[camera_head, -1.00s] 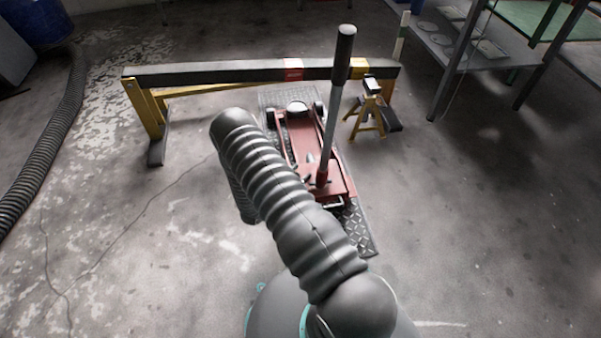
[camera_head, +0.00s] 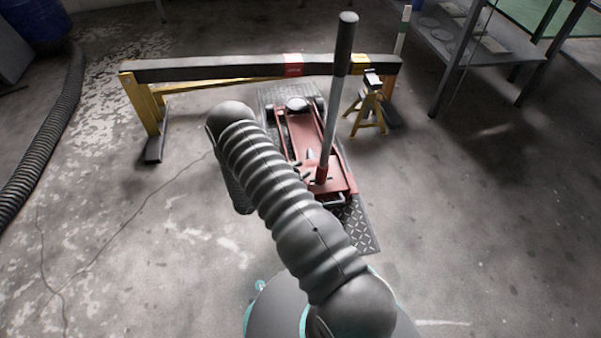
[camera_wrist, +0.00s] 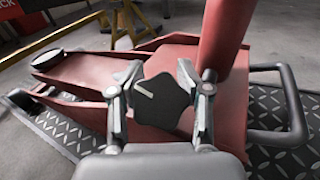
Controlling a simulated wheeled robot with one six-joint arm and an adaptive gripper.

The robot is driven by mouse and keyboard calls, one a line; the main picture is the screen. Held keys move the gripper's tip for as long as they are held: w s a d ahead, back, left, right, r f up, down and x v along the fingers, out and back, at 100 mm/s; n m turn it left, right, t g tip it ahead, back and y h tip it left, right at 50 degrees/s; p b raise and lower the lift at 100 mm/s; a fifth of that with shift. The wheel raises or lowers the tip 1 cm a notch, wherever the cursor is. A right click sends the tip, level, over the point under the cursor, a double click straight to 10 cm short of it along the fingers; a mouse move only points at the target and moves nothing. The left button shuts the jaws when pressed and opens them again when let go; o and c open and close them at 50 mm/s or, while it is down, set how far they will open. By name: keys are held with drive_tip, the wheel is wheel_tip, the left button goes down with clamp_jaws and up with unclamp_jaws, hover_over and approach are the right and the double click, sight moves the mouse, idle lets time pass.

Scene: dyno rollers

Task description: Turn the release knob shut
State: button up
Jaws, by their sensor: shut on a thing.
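The release knob (camera_wrist: 158,103) is a dark, lobed knob with a pale line on its face, on the red floor jack. In the wrist view my gripper (camera_wrist: 160,92) has one finger on each side of it and is shut on it. The pale line slants down to the right. The red floor jack (camera_head: 306,140) stands in the head view, and its body also shows in the wrist view (camera_wrist: 85,72). Its long handle (camera_head: 335,95) rises upward from a red socket. In the head view my arm hides my gripper and the knob.
The jack stands on a diamond-plate mat (camera_head: 357,228). A dark beam on yellow legs (camera_head: 215,68) spans behind it. A yellow jack stand (camera_head: 369,108) is to its right, and a metal shelf (camera_head: 460,45) stands at the upper right. Floor to the left is open.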

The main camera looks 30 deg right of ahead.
drive_tip(key=shift+o, duration=0.2)
drive_tip(key=m+g+b, duration=0.1)
drive_tip(key=m+g, duration=0.1)
drive_tip(key=m+g+b, duration=0.1)
drive_tip(key=m+g, duration=0.1)
drive_tip(key=shift+a+f+m, duration=0.15)
drive_tip(key=shift+m, duration=0.25)
drive_tip(key=shift+s+m+g+y, duration=0.2)
drive_tip(key=shift+m+g+y, duration=0.35)
drive_tip(key=shift+m+g, duration=0.5)
drive_tip(key=shift+s+m+g+y, duration=0.15)
drive_tip(key=shift+m+g+y, duration=0.4)
drive_tip(key=shift+m+g, duration=0.5)
drive_tip(key=shift+m, duration=0.4)
drive_tip(key=shift+c, duration=0.2)
drive_tip(key=o, duration=0.8)
drive_tip(key=shift+o, duration=0.2)
drive_tip(key=shift+s, duration=0.1)
wheel_tip(320, 180, up, 10)
